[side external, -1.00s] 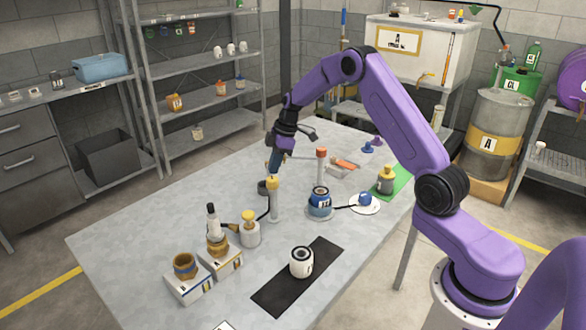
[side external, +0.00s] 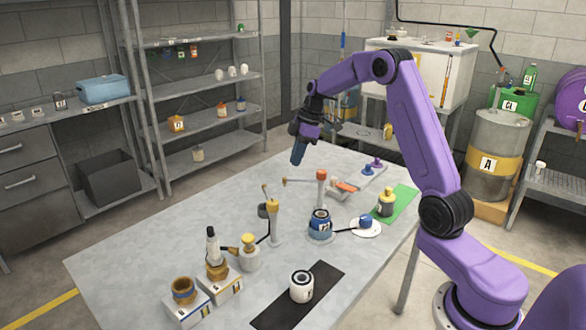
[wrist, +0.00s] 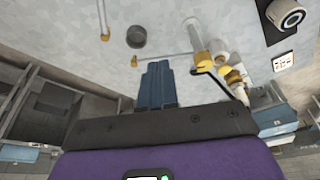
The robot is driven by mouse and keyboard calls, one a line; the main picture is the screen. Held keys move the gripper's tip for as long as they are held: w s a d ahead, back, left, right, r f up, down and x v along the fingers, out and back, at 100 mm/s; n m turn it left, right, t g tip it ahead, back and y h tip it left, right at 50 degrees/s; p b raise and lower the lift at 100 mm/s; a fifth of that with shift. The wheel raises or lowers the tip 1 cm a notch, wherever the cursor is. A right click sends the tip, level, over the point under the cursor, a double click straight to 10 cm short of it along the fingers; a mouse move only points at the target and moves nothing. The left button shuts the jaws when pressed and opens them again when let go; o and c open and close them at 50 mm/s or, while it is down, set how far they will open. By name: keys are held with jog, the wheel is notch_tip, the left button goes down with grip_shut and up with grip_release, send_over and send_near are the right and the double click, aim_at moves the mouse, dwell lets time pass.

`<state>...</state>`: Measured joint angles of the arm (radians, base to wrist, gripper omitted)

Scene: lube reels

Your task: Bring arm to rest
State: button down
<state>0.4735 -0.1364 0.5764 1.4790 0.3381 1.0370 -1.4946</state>
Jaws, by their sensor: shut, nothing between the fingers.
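My purple arm reaches over the back of the grey table (side external: 140,255). My gripper (side external: 297,158) points down, shut and empty, in the air above the table's far part. In the wrist view its blue fingers (wrist: 158,72) are together with nothing between them. A yellow-topped post (side external: 274,222) and a red-topped post (side external: 321,190) stand on the table below and to the front of my gripper, apart from it. A dark round cup (side external: 264,210) sits beside the yellow-topped post and also shows in the wrist view (wrist: 136,37).
A blue jar (side external: 320,226), a white container on a black mat (side external: 268,312), and a yellow-capped bottle (side external: 387,203) on a green mat stand on the table. Boxes with brown pieces (side external: 184,300) are at front left. Shelves (side external: 205,95) stand behind. The table's left part is clear.

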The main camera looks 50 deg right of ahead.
jog(key=s+a+r+g+h, duration=0.1)
jog(key=s+a+r, duration=0.1)
jog(key=s+a, duration=0.7)
jog(key=s+a+r+g, duration=0.1)
jog(key=s+a, duration=0.6)
jog(key=a, duration=0.5)
jog(key=s+f+n+h, duration=0.1)
jog(key=s, duration=2.2)
jog(key=shift+s+f, duration=0.2)
jog(key=shift+f, duration=0.15)
jog(key=shift+d, duration=0.1)
